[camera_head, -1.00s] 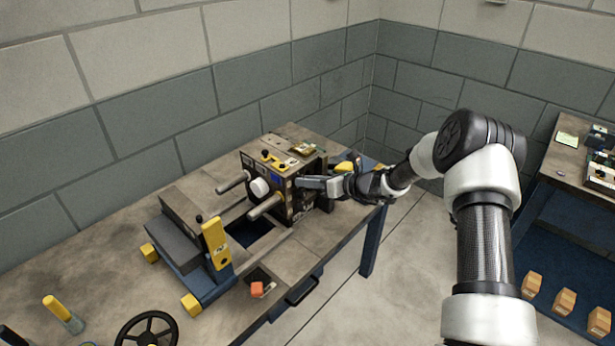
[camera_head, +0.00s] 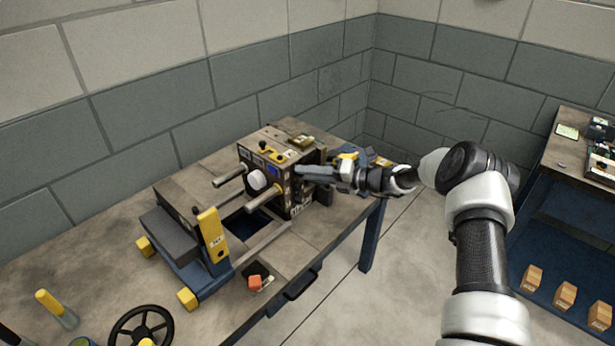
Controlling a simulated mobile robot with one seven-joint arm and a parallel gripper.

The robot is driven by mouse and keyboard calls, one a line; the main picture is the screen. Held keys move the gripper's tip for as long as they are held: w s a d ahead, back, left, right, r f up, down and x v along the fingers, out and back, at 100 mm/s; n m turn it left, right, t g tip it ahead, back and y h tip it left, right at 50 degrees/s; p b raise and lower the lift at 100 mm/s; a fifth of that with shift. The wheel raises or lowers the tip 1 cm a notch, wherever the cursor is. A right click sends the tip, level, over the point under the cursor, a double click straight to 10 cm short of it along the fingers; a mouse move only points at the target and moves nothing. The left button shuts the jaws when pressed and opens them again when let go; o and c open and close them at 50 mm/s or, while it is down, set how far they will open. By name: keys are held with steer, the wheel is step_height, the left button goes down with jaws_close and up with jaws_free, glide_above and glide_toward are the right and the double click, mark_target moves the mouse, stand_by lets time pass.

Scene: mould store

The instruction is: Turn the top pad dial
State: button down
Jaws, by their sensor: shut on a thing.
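A boxy machine head (camera_head: 279,158) with a dark front plate stands on the workbench. A round white knob (camera_head: 257,180) sits on its front between two pale rods. My gripper (camera_head: 298,172) reaches in from the right, its fingertips at the upper part of the machine's right side panel. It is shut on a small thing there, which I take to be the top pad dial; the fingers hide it. Small dark fittings and pale labels show below the fingers on the same panel, too small to read.
A black handwheel (camera_head: 144,328) and orange item (camera_head: 254,282) lie nearer. Floor between is clear.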

steer(key=shift+m, duration=0.4)
steer(key=c, duration=1.6)
jaws_free()
steer(key=shift+o, duration=0.2)
steer(key=shift+d, duration=0.1)
steer(key=v, duration=1.7)
steer(key=shift+d+f, duration=0.15)
steer(key=shift+f, duration=0.05)
steer(key=shift+s, duration=0.1)
